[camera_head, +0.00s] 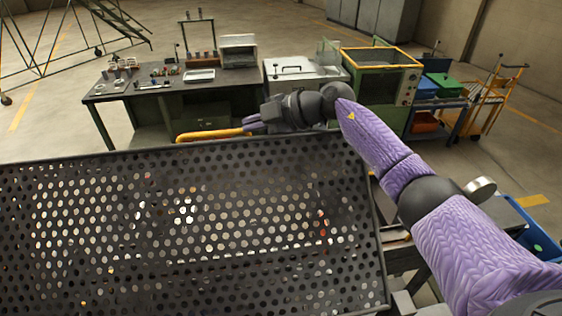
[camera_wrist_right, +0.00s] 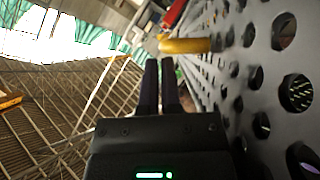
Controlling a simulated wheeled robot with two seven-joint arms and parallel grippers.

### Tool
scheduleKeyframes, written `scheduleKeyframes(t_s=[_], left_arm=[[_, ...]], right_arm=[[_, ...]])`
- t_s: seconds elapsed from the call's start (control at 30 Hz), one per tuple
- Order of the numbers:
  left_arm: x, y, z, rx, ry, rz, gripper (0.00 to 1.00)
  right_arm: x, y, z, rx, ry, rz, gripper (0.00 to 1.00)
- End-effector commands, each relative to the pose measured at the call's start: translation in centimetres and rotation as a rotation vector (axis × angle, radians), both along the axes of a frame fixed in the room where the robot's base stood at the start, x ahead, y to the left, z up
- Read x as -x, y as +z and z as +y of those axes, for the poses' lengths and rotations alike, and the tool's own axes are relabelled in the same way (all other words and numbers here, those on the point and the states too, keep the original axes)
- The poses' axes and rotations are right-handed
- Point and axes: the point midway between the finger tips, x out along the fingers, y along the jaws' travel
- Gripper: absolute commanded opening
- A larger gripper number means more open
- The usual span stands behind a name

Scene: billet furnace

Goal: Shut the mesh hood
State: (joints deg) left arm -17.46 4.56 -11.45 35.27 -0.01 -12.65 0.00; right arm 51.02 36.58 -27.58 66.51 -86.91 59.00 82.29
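The mesh hood (camera_head: 190,215) is a dark perforated panel filling the lower left of the head view. It stands raised and tilted, and hides most of what lies behind it. Its yellow handle (camera_head: 213,134) runs along the far top edge; it also shows in the right wrist view (camera_wrist_right: 187,45), just beyond the fingertips. My right gripper (camera_head: 250,122) reaches over the top edge near the handle's right end. Its two dark fingers (camera_wrist_right: 160,62) are close together with only a thin gap and nothing seen between them. My left gripper is not in view.
A dark workbench (camera_head: 150,90) with tools stands behind the hood. A green-framed machine (camera_head: 380,80) and a cart with blue and green bins (camera_head: 440,88) stand right of it. A blue bin (camera_head: 540,235) is at the right edge. Open floor lies at the left back.

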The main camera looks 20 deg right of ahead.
Motion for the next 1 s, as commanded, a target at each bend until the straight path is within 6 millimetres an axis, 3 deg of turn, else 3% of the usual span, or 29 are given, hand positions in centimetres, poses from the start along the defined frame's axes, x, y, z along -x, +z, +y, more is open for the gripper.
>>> scheduleKeyframes(t_s=[0.2,0.4,0.63,1.0], left_arm=[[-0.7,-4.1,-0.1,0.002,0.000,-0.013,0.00],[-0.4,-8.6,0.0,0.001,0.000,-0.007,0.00],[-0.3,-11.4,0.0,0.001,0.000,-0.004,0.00],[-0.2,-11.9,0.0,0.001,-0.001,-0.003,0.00]], right_arm=[[-2.0,-4.8,-0.5,-0.034,-0.002,0.111,0.00],[-3.1,-7.6,-0.7,-0.054,0.000,0.185,0.00],[-3.4,-8.5,-0.9,-0.067,-0.001,0.230,0.00],[-3.4,-8.4,-1.0,-0.071,-0.001,0.245,0.00]])
